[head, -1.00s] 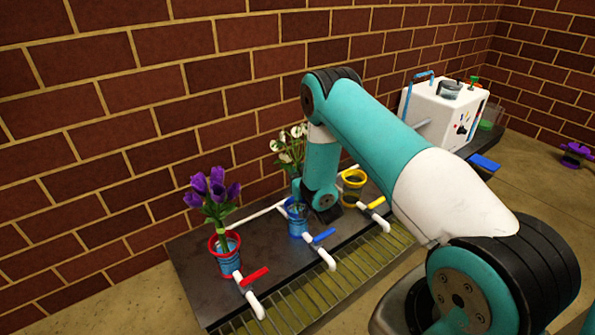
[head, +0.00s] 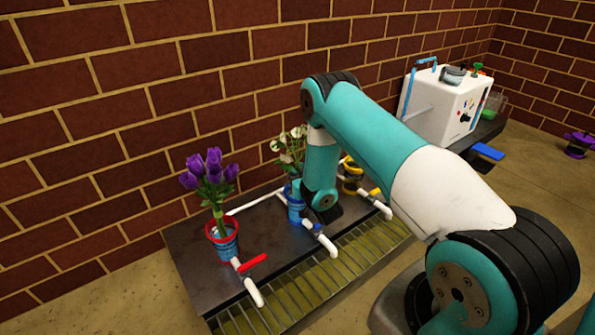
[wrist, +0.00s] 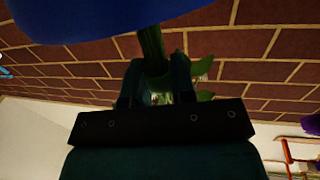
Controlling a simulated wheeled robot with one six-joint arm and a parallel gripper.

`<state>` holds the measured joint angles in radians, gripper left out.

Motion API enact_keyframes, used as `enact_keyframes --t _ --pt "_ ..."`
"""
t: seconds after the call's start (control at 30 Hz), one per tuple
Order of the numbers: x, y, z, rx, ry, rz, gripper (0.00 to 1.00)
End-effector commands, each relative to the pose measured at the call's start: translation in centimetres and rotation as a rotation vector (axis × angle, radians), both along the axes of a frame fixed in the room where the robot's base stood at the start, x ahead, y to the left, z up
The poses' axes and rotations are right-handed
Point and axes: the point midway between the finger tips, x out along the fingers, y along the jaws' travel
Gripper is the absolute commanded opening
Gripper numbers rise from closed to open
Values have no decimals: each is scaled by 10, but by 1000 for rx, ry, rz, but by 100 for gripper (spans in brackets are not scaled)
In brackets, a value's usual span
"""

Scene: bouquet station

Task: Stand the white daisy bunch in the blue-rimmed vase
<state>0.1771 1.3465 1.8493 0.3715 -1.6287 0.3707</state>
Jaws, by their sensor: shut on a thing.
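The white daisy bunch (head: 291,147) is upright in the head view, its blooms showing to the left of my arm. The blue-rimmed vase (head: 295,212) stands directly below it on the dark bench, partly covered by my arm. In the wrist view my gripper (wrist: 156,76) is shut on the green stems (wrist: 151,45). A large blue curved surface (wrist: 85,18), apparently the vase, fills the top of that view, and the stems meet its edge. I cannot tell how deep the stem ends are inside the vase. My gripper is hidden in the head view.
A red-rimmed vase (head: 224,243) with purple tulips (head: 209,178) stands left; a yellow-rimmed vase (head: 350,179) stands right, partly behind my arm. Pipes with a red handle (head: 252,263) and other handles lie before them. A white machine (head: 440,105) stands far right.

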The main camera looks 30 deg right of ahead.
Motion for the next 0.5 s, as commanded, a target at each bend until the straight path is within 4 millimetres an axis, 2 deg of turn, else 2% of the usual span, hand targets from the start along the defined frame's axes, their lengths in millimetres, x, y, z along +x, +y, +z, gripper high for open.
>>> enact_keyframes --t 0.5 --pt "0 0 -3 0 -1 0 0"
